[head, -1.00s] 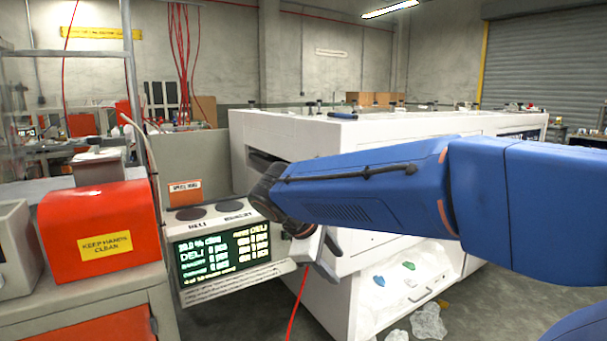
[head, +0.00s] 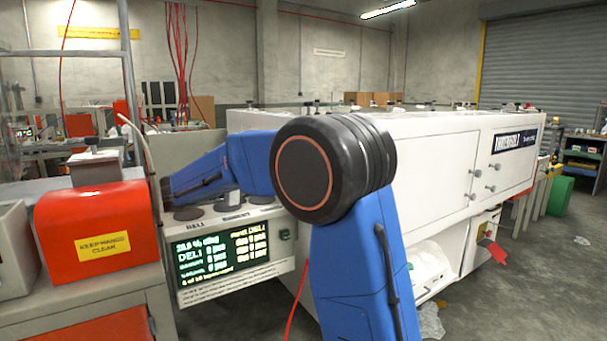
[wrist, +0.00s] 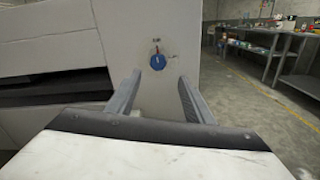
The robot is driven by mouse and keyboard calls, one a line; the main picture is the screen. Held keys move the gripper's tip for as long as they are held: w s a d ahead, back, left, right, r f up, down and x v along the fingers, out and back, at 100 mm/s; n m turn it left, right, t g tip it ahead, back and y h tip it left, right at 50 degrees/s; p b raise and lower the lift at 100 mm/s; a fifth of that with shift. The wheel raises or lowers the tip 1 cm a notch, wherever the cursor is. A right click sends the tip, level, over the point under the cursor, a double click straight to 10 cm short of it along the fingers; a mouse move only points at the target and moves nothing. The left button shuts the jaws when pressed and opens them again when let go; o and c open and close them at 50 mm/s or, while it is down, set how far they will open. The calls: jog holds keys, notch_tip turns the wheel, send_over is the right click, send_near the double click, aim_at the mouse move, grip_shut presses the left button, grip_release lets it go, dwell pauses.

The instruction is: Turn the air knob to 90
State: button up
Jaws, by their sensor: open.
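The air knob (wrist: 157,61) is a small round blue knob with a pale pointer mark, on a light panel in the wrist view. Its pointer looks roughly upright, and a small dark label above it is too small to read. My gripper (wrist: 157,92) is open, its two grey fingers apart on either side below the knob, with nothing between them. The knob appears beyond the fingertips, not touched. In the head view my blue arm hides the area of the gripper, and the knob does not show there.
A white machine (head: 440,160) fills the middle of the head view. A display panel (head: 225,258) with green and white text stands at its left end. A red box (head: 95,230) sits on the left bench. In the wrist view, a cluttered workbench (wrist: 275,45) stands at the right with open floor before it.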

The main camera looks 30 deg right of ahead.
jog(key=d, duration=1.1)
jog(key=shift+w+d+r, duration=0.1)
jog(key=shift+w+d, duration=0.25)
jog(key=shift+w, duration=0.05)
jog(key=c, duration=1.1)
